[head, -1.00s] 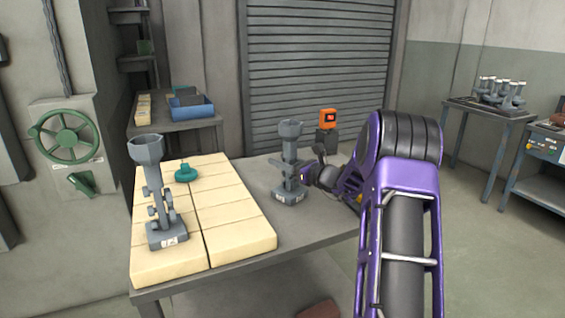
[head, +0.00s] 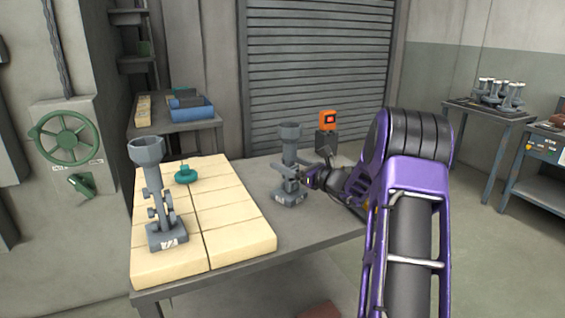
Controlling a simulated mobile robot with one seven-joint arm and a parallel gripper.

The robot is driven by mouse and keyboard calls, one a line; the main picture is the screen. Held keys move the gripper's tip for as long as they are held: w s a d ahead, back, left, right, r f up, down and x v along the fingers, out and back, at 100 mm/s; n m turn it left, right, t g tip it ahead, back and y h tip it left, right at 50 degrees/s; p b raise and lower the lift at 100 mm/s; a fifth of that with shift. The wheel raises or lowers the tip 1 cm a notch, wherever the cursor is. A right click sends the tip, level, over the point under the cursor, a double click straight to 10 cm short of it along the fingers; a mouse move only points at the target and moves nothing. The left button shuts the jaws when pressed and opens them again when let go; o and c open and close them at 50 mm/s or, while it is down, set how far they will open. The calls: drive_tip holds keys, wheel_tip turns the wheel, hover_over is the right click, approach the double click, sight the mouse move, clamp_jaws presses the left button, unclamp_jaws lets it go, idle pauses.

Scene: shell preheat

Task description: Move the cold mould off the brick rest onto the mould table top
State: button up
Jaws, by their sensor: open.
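One grey mould (head: 154,195), with a funnel top and a square labelled foot, stands upright on the cream brick rest (head: 236,210) at the left. A second, similar grey mould (head: 290,140) stands upright on the bare grey mould table top (head: 262,165), to the right of the bricks. Nothing in the picture tells which of the two is cold. My gripper (head: 304,178) is open, at mid-height just to the right of the second mould. Its fingertips are small and partly hidden, and I cannot tell whether they touch the mould.
A green knob-like piece (head: 187,175) lies on the bricks. An orange-faced device (head: 327,122) stands on the table's back right, behind my arm. Bare table top lies in front of the second mould.

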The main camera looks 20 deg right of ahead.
drive_tip(key=v, duration=1)
drive_tip(key=shift+w, duration=0.1)
